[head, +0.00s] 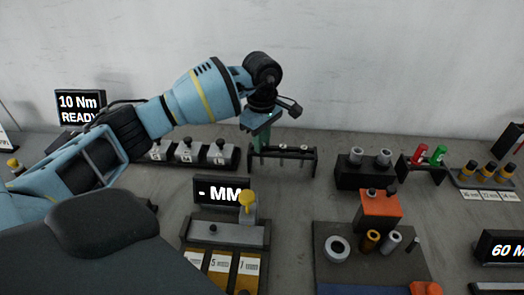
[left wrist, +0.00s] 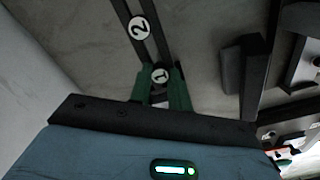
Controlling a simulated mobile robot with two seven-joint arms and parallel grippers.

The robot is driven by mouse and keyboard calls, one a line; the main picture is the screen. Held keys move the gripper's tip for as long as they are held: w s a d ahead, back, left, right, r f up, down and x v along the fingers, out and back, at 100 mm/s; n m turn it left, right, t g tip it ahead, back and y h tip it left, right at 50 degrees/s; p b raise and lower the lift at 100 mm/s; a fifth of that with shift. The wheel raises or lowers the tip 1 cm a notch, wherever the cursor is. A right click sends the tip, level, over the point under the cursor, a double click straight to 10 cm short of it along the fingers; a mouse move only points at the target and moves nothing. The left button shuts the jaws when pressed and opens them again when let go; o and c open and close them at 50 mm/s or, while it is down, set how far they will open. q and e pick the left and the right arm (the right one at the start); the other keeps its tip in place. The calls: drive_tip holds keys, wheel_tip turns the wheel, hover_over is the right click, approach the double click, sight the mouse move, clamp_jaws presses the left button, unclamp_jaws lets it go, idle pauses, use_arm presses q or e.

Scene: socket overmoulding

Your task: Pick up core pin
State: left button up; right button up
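A dark rack (head: 290,157) on stands holds slim pins with pale tops, and one such pin top (head: 304,148) shows in the head view. My left gripper (head: 263,137), with green fingers, points down at the rack's left end. In the left wrist view, its fingers (left wrist: 161,92) stand apart on either side of the disc marked 1 (left wrist: 160,76). The disc marked 2 (left wrist: 139,27) is farther along the same dark rack. Any pin between the fingers is hidden, so I cannot tell whether they touch it. My right gripper is not in view.
A display reading MM (head: 212,190) and a grey gauge (head: 212,232) stand in front. A black block with two grey cylinders (head: 347,172) stands to the right. A wall is close behind.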

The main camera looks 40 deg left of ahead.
use_arm(q)
drive_tip(key=shift+c, duration=0.7)
drive_tip(key=shift+r, duration=0.15)
